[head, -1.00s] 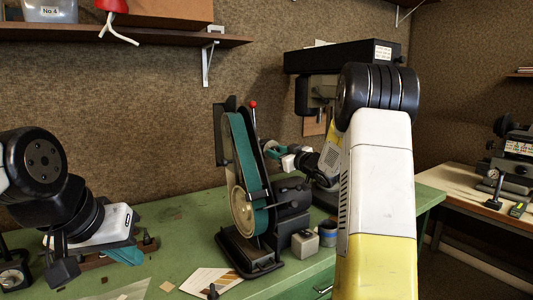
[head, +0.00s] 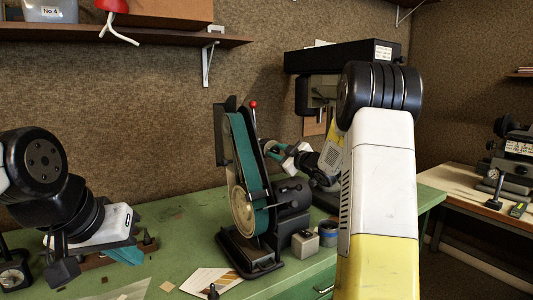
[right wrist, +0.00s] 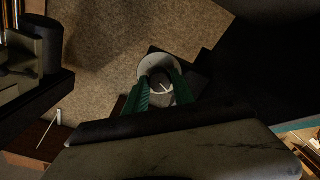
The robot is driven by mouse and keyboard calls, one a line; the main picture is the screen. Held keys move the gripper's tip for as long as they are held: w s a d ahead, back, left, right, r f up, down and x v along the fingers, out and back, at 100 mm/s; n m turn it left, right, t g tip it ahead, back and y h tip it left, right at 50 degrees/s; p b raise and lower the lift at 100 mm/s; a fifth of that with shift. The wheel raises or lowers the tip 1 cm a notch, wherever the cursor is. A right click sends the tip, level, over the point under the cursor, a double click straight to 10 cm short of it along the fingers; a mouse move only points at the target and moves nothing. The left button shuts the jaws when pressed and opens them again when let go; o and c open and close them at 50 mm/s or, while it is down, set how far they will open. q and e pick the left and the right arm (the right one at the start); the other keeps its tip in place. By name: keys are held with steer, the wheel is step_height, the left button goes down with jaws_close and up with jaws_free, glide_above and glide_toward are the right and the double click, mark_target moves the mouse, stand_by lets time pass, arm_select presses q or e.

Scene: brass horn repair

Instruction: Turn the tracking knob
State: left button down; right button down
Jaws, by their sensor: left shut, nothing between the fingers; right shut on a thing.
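The belt grinder (head: 243,190), with a teal belt, stands upright on the green bench. My right gripper (head: 270,147) reaches in from the right to the grinder's upper part. In the right wrist view its green fingers (right wrist: 158,92) are shut on the sides of a pale round knob (right wrist: 157,62), which I take to be the tracking knob. A light line shows on the knob's face. My left gripper (head: 130,256) is shut and empty, low over the bench at the left.
A red-tipped lever (head: 253,104) rises beside the belt. A small grey block (head: 305,243) and a blue container (head: 328,232) sit right of the grinder. A paper card (head: 210,281) lies in front. A black machine (head: 340,57) stands behind my right arm. Bare green bench shows left of the grinder.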

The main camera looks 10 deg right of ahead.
steer(key=shift+f, duration=0.1)
steer(key=c, duration=1.1)
jaws_free()
steer(key=shift+o, duration=0.2)
steer(key=v, duration=0.8)
